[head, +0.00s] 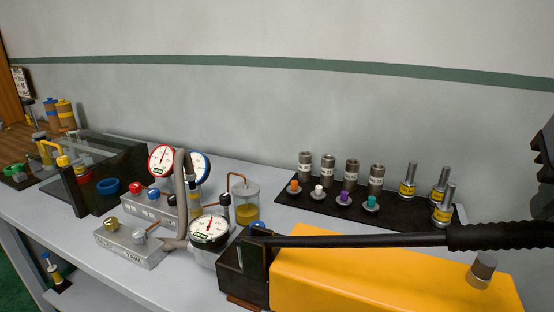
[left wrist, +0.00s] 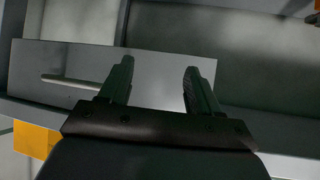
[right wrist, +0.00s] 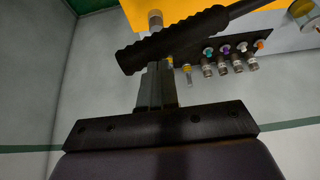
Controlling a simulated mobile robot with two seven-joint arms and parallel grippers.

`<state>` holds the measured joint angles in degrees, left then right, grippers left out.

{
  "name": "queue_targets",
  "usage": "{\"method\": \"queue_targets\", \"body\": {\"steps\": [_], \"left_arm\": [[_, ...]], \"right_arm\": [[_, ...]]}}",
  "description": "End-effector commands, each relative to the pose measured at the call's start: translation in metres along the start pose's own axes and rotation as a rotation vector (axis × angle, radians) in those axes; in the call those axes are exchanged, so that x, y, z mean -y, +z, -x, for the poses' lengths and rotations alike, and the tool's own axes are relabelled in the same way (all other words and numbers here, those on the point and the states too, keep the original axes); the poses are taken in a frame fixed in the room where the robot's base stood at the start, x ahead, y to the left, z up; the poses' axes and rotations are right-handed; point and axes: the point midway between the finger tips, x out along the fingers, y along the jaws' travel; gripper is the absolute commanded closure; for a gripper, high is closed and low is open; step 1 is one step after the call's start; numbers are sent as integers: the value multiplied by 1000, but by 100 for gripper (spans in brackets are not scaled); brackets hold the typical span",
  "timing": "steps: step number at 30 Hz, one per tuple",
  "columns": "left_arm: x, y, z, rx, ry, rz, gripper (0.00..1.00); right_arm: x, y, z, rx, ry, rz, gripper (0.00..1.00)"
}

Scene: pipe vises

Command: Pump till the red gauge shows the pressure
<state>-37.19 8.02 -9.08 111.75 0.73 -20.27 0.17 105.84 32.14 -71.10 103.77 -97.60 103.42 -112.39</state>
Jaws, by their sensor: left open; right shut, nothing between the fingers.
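The yellow hand pump (head: 390,278) stands at the front right of the bench. Its long black lever (head: 350,240) lies nearly level, with a ribbed grip (head: 500,236) at the right end. The red-rimmed gauge (head: 162,160) stands on a metal block at centre left; its needle points roughly upward, and its numbers are too small to read. My right gripper (head: 543,155) is partly in view at the right edge, above the grip. In the right wrist view its shut, empty fingers (right wrist: 157,82) reach the grip (right wrist: 170,40); contact cannot be told. My left gripper (left wrist: 157,80) is open and empty.
A blue-rimmed gauge (head: 202,166) and a black-rimmed gauge (head: 209,230) stand near the red one, with hoses and a jar (head: 245,203). A black mat (head: 325,203) with several metal fittings lies behind the pump. A dark clear-walled box (head: 125,165) stands left.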

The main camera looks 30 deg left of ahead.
Motion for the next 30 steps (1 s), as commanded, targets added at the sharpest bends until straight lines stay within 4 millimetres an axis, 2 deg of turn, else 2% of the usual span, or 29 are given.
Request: {"method": "queue_targets", "body": {"steps": [14, 30], "left_arm": [[0, 2, -1, 1, 0, 0, 37], [0, 12, -9, 1, 1, 0, 37]], "right_arm": [[0, 1, -2, 0, -1, 0, 100], [-4, 10, -16, 3, 0, 1, 100]]}}
